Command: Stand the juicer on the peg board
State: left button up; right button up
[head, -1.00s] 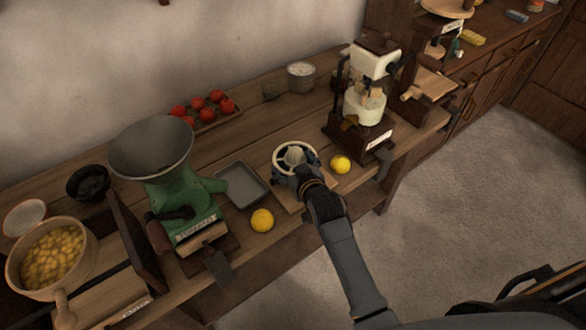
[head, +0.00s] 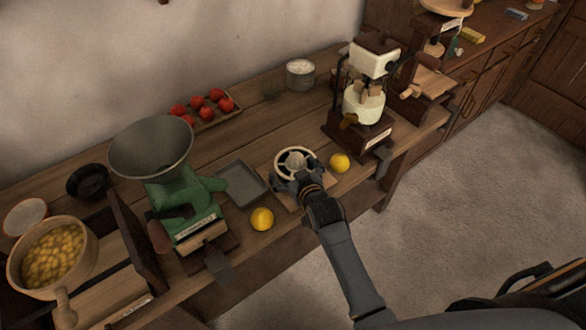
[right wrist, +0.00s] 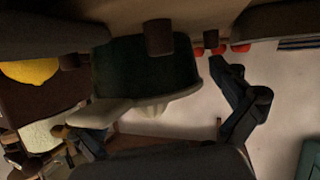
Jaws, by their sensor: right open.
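The juicer (head: 295,158), with a pale ring rim and a ribbed cone, is upright over the wooden peg board (head: 284,199) near the table's front. In the right wrist view, the picture is upside down; the juicer (right wrist: 145,72) shows a dark green body and sits among short brown pegs on the board (right wrist: 190,14). I cannot tell if it is fully seated. My right gripper (head: 296,180) is open at the juicer's front, its fingers spread either side in the wrist view (right wrist: 170,125). My left gripper is not in view.
A lemon (head: 340,163) lies right of the board and another (head: 262,219) left of it. A grey tray (head: 241,184), a green grinder (head: 180,200) and a cream-topped mill (head: 365,100) stand nearby. Tomatoes (head: 207,108) sit in a tray behind.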

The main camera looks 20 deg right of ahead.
jog(key=shift+r, duration=0.2)
jog(key=shift+s, duration=0.35)
jog(key=v, duration=1.1)
jog(key=shift+s+r, duration=0.15)
